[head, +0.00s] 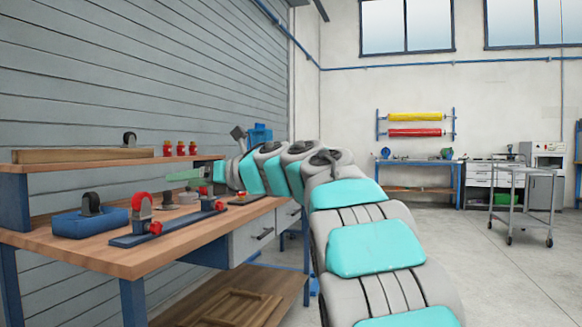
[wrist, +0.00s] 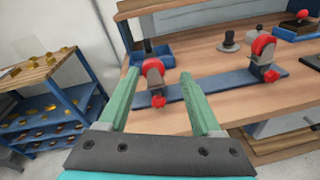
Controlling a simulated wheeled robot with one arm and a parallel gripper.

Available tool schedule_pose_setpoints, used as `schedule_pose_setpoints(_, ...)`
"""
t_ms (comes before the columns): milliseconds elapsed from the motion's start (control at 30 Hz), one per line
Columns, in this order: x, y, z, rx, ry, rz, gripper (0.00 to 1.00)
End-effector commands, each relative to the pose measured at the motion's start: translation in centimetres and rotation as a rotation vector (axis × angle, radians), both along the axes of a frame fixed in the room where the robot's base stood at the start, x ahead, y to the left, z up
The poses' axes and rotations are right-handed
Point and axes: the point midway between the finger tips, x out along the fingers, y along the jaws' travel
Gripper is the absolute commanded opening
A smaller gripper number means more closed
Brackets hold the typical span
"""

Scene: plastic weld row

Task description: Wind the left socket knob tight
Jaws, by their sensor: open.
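A blue bar (head: 170,229) lies along the bench and carries two sockets, each with a red-wheeled caster. The left socket's red knob (head: 155,228) sits low on the bar's front side, below the left caster (head: 141,203); it also shows in the wrist view (wrist: 158,101). The right socket's red knob (wrist: 271,75) is below the right caster (wrist: 263,45). My gripper (wrist: 158,74) is open and empty, its green fingers either side of the left caster and knob in the wrist picture, apart from both. In the head view my gripper (head: 188,176) is above the bench.
A blue tray (head: 80,224) with a black-wheeled caster is at the bench's left. A grey stepped part (wrist: 228,43) stands behind the bar. A raised shelf (head: 110,163) runs along the back with several red items. A blue-shelved rack (wrist: 40,120) is left in the wrist view.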

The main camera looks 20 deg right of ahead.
Motion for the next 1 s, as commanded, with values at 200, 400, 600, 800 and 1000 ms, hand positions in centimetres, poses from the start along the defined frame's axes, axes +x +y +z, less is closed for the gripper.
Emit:
schedule_pose_setpoints(200,0.4,-1.2,4.0,0.183,0.003,-0.103,0.66)
schedule_pose_setpoints(400,0.9,-3.3,6.7,0.366,0.023,-0.207,0.66)
schedule_pose_setpoints(600,1.1,-6.3,8.7,0.563,0.056,-0.326,0.66)
schedule_pose_setpoints(800,1.2,-9.8,9.3,0.757,0.106,-0.445,0.66)
schedule_pose_setpoints(1000,0.7,-13.4,9.0,0.939,0.158,-0.566,0.66)
